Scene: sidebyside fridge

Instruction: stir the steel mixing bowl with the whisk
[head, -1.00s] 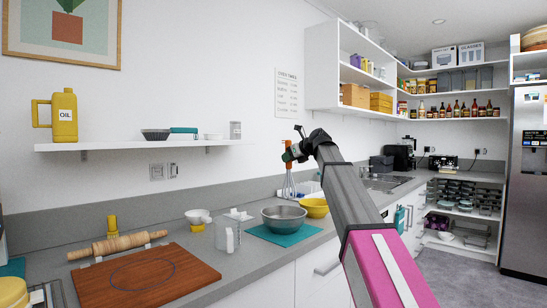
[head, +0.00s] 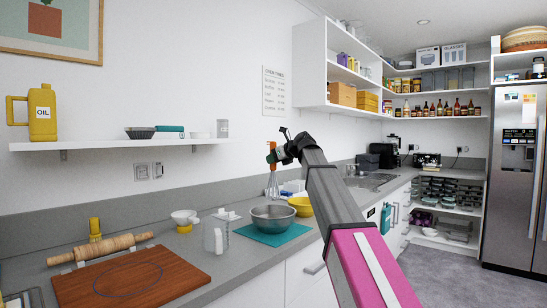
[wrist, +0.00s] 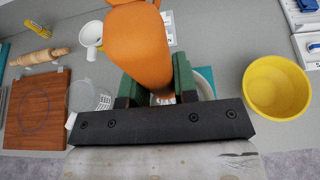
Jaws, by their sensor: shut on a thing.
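The steel mixing bowl (head: 279,219) stands on a teal mat (head: 247,231) on the counter. In the wrist view only a little of its rim shows behind my gripper. The whisk has an orange handle (wrist: 137,45) and wire loops (head: 272,184). It hangs upright with the loops down, above the bowl's far side in the head view, apart from the bowl as far as I can see. My gripper (head: 273,155) is shut on the whisk's handle; its green fingers (wrist: 156,85) sit on both sides of it.
A yellow bowl (head: 301,206) stands close to the right of the steel bowl. A clear jug (head: 214,238) and a white cup (head: 184,217) are to the left. Further left are a wooden board (head: 135,282) and a rolling pin (head: 100,249). A wall shelf (head: 110,144) hangs above.

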